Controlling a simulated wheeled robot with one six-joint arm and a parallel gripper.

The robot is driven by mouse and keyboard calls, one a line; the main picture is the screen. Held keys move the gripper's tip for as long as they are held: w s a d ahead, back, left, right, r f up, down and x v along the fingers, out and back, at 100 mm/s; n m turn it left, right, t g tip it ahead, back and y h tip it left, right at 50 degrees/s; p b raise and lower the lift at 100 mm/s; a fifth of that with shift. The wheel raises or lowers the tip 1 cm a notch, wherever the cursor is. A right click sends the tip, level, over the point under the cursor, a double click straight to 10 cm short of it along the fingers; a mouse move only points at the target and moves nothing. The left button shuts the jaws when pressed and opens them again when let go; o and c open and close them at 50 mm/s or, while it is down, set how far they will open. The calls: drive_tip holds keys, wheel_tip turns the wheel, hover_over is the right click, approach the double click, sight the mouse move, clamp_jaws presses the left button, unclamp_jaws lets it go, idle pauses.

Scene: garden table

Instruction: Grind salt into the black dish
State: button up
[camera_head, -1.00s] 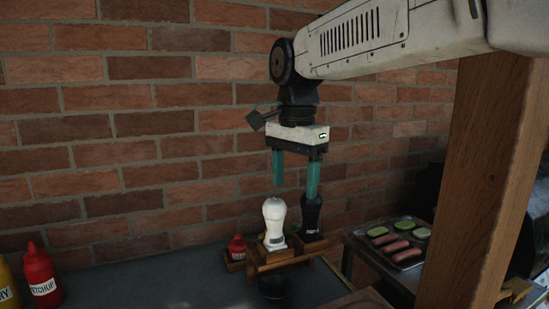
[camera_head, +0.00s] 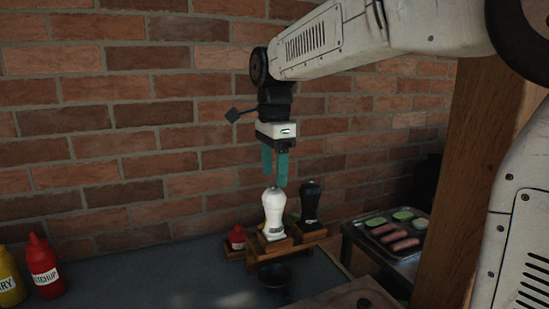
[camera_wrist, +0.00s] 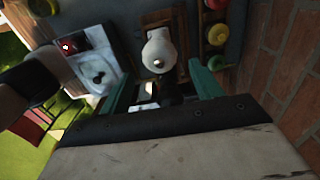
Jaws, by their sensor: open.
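The white grinder (camera_head: 273,212) stands upright on a wooden stand; the wrist view shows its rounded top (camera_wrist: 160,50). A black grinder (camera_head: 311,203) stands just to its right. The small black dish (camera_head: 275,277) sits in front of the stand; I cannot make it out surely in the wrist view. My gripper (camera_head: 275,178) points down with its teal fingers just above or behind the white grinder's top. In the wrist view the fingers (camera_wrist: 162,88) are apart with nothing held, and the white grinder lies ahead of the gap between them.
A red jar (camera_head: 237,238) sits left of the white grinder. Red ketchup (camera_head: 42,266) and yellow mustard (camera_head: 9,278) bottles stand at the far left. A tray of sausages and green slices (camera_head: 393,232) lies at right, near a wooden post (camera_head: 462,170). A brick wall (camera_head: 130,120) closes the back.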

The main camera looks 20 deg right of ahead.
sight(274, 190)
drive_tip(key=shift+f, duration=2.8)
